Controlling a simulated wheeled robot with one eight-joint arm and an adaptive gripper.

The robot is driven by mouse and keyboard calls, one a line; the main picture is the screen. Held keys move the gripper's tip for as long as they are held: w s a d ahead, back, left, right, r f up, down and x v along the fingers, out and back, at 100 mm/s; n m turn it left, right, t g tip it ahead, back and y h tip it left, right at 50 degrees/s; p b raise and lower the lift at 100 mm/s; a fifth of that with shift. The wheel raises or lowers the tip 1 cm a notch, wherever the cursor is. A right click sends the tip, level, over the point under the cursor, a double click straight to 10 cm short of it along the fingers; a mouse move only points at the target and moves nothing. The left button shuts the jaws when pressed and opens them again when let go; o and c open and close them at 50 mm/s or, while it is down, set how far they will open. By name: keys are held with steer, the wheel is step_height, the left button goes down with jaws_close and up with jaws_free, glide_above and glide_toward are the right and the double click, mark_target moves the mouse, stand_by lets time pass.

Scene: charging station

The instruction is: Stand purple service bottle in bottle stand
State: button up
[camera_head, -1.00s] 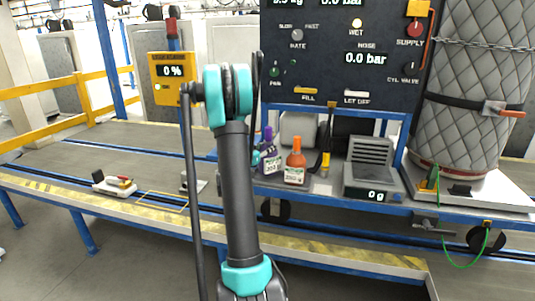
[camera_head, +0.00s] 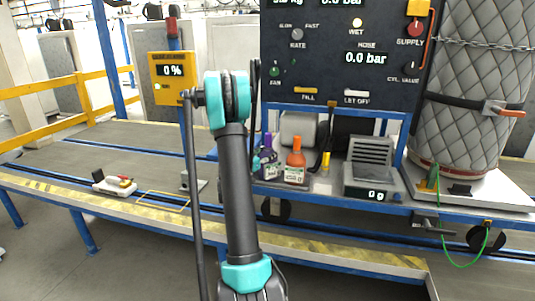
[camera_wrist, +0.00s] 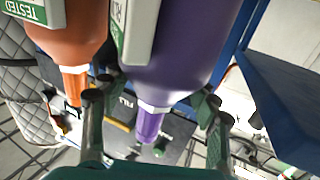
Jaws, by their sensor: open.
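The purple service bottle (camera_head: 269,170) stands upright on the cart shelf, just right of my arm in the head view. Its neck and cap point down in the wrist view, where the bottle (camera_wrist: 165,55) fills the middle. My gripper (camera_wrist: 157,100) is open, with one finger on each side of the purple bottle near its neck. Whether the fingers touch it I cannot tell. In the head view my gripper is mostly hidden behind my arm and by the bottle. I cannot clearly make out the bottle stand.
An orange bottle (camera_head: 295,168) stands close beside the purple one; it also shows in the wrist view (camera_wrist: 72,45). A grey scale (camera_head: 371,178) reading 0 g sits to the right. A control panel (camera_head: 345,55) rises behind. A small white device (camera_head: 115,187) lies on the left bench.

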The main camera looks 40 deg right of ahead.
steer(key=shift+a+r, duration=0.1)
steer(key=shift+a, duration=0.05)
steer(key=s+a+f+n+y, duration=0.3)
steer(key=s+a, duration=0.6)
steer(key=a, duration=0.5)
steer(key=s+a+f+n+g+y, duration=0.1)
steer(key=s+a+f+n+y, duration=0.3)
steer(key=a, duration=1)
steer(key=s+a+f+n+y, duration=0.4)
steer(key=s+a+n+y, duration=0.3)
steer(key=s+a, duration=0.8)
steer(key=y, duration=0.3)
steer(key=shift+s, duration=0.25)
steer(key=shift+c, duration=0.4)
